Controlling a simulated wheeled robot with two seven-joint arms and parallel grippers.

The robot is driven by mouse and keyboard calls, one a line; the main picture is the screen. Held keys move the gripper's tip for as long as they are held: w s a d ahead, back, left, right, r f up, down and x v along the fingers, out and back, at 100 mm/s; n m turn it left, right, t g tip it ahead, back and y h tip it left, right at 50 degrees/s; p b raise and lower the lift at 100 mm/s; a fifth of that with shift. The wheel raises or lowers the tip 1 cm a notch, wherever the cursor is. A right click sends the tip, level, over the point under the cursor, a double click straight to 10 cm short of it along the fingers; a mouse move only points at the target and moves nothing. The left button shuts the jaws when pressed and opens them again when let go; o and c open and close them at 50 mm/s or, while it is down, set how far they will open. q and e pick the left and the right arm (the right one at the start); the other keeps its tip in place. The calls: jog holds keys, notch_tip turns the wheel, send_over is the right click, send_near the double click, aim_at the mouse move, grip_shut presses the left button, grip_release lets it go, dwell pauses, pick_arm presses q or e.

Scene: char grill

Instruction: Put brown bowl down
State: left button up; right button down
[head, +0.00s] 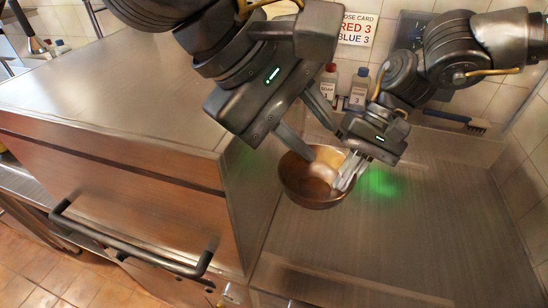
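The brown bowl (308,188) is at the centre of the head view, over the lower steel counter beside the raised steel block. It looks roughly upright; I cannot tell whether its base touches the counter. My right gripper (347,171) is at the bowl's right rim, its fingers close together with the rim between them. My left gripper (308,125) is above the bowl, its fingers spread apart and empty, one fingertip in front of the bowl's far rim.
The steel counter (400,235) is clear to the right and in front. The raised steel block (110,95) with a dark handle (130,245) stands at left. Soap bottles (359,88), a brush (455,119) and a dose card (356,30) are at the back wall.

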aim_at(293, 190)
pick_arm(q)
jog(key=w+a+f+t+y, duration=0.1)
jog(key=a+f+y, duration=0.3)
jog(key=f, duration=0.3)
pick_arm(e)
jog(key=shift+a, duration=0.1)
pick_arm(q)
jog(key=x, duration=1.1)
jog(key=shift+w+d+f, duration=0.1)
jog(key=shift+w+d, duration=0.15)
jog(key=shift+w, duration=0.05)
grip_shut()
pick_arm(e)
jog(key=c, duration=1.6)
grip_release()
jog(key=shift+o, duration=0.2)
